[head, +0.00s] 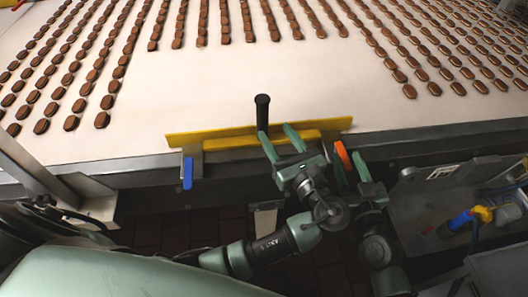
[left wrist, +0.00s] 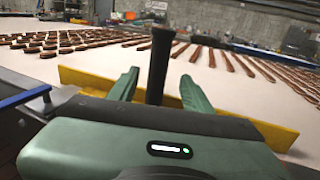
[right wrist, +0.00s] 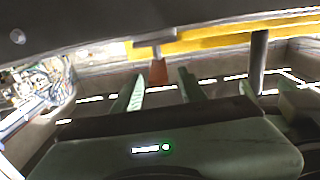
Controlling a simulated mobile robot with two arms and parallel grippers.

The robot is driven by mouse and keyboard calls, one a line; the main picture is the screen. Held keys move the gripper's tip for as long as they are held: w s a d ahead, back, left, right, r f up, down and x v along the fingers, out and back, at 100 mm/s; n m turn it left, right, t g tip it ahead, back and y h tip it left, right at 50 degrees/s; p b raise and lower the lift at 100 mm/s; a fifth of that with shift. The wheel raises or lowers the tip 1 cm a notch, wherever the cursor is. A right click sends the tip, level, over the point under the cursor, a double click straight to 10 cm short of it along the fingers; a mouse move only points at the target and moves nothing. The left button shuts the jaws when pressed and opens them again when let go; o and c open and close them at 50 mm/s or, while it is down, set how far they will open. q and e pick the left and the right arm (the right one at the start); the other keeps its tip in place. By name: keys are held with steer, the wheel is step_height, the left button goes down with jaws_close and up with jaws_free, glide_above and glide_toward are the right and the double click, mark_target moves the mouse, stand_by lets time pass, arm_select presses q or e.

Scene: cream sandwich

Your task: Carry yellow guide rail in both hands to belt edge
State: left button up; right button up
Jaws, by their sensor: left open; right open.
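The yellow guide rail (head: 215,135) lies along the near edge of the belt, with a black upright handle (head: 262,112) at its middle. It also shows in the left wrist view (left wrist: 95,84) and across the top of the right wrist view (right wrist: 230,38). My left gripper (head: 279,138) is open at the rail's near side; in the left wrist view the black handle stands between its fingers. My right gripper (head: 351,164) is open, lower and to the right, below the rail's right end. An orange handle (head: 343,155) is close to its fingers and shows between and beyond them in the right wrist view (right wrist: 158,72).
The pale belt (head: 220,85) carries rows of brown sandwich biscuits (head: 102,119); the strip behind the rail is bare. A blue handle (head: 187,173) hangs at the rail's left end. A metal frame (head: 440,190) with blue and yellow parts stands at the right.

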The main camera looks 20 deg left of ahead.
steer(key=v, duration=0.7)
stand_by(0.4)
